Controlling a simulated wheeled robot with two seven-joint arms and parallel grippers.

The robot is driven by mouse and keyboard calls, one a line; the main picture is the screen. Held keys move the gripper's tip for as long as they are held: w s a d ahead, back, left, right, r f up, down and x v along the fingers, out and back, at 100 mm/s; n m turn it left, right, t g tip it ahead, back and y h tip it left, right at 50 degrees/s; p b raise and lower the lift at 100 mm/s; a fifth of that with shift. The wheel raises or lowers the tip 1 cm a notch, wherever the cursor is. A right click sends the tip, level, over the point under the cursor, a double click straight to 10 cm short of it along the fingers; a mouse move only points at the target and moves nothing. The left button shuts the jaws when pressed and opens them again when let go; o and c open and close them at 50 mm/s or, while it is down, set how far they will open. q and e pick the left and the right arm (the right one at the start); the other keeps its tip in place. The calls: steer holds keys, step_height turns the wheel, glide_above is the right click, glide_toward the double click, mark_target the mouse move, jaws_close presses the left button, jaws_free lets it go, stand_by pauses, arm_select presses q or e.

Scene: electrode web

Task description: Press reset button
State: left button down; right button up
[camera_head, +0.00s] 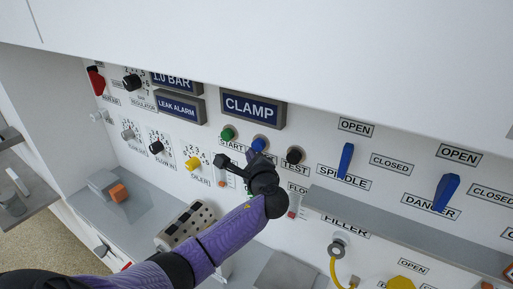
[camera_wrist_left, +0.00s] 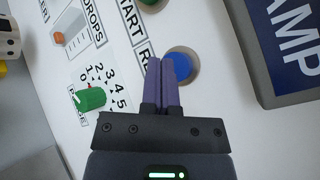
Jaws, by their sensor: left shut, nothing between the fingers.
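The blue button (camera_head: 259,144) sits on the white panel below the CLAMP sign, between the green START button (camera_head: 227,134) and a dark button over the TEST label (camera_head: 294,155). In the left wrist view the blue button (camera_wrist_left: 181,65) is beside a label beginning "RE", whose rest is hidden by my fingers. My left gripper (camera_head: 254,158) is shut and empty, with its purple fingertips (camera_wrist_left: 161,63) in front of the blue button and overlapping its edge. I cannot tell whether they touch it. My right gripper is not in view.
The CLAMP sign (camera_head: 252,107) stands out above the buttons. A yellow knob (camera_head: 193,163) and a green knob (camera_wrist_left: 90,98) are to the left. Blue levers (camera_head: 346,160) stick out at right. A grey ledge (camera_head: 400,232) runs below them.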

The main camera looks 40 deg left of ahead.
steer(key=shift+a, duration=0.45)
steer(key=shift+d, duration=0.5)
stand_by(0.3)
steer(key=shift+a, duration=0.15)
arm_select(q)
steer(key=shift+w+a, duration=0.1)
steer(key=shift+w, duration=0.3)
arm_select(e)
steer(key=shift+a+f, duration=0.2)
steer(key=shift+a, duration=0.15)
arm_select(q)
steer(key=shift+w+b, duration=0.1)
steer(key=shift+b, duration=0.2)
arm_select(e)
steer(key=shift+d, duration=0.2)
